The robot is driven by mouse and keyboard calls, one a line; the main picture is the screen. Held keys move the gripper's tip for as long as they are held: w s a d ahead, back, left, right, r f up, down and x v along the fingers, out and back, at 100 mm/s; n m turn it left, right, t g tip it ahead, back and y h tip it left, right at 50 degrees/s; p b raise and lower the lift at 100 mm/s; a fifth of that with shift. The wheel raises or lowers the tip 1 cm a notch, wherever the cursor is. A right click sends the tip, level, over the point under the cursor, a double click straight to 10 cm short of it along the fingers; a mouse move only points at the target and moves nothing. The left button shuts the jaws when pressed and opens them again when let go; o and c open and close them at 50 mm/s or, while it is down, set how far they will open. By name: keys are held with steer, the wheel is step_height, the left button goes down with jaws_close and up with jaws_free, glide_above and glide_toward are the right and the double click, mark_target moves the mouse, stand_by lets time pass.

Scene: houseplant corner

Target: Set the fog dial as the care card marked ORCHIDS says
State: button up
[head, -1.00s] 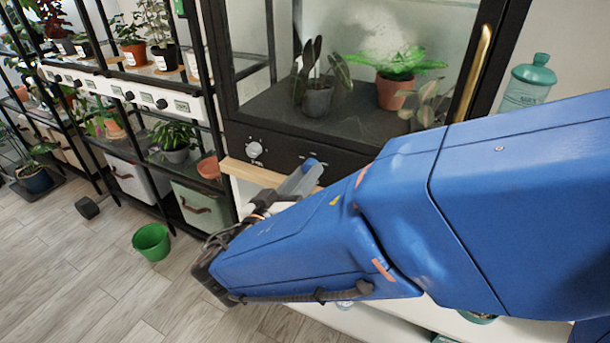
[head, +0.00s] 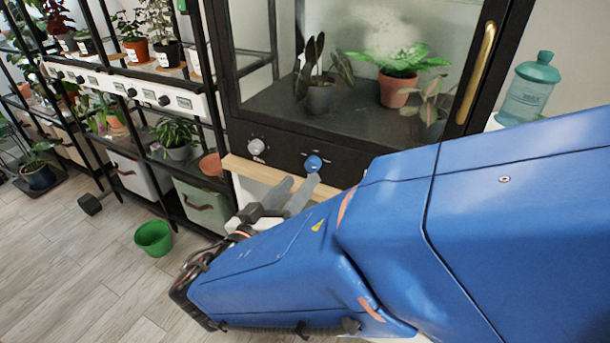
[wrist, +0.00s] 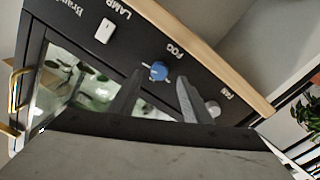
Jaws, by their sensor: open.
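The fog dial is a blue knob (head: 313,163) on the black panel under the glass cabinet. It also shows in the wrist view (wrist: 160,72), beside the word FOG, with a pale mark across it; its exact setting is too small to read. My gripper (head: 301,182) is open and empty just in front of the panel. In the wrist view the two grey fingers (wrist: 160,80) point toward the blue dial, one on each side in the picture; I see no contact. No card with a readable ORCHIDS heading is in view.
A pale FAN knob (head: 256,146) is left of the fog dial, and a white LAMP switch (wrist: 104,31) shows in the wrist view. A wooden ledge (head: 250,170) runs below the panel. Plant shelves stand left; a green bucket (head: 153,238) sits on the floor.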

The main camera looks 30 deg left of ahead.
steer(key=s, duration=1.2)
steer(key=shift+s+a+f, duration=0.2)
steer(key=shift+s, duration=0.1)
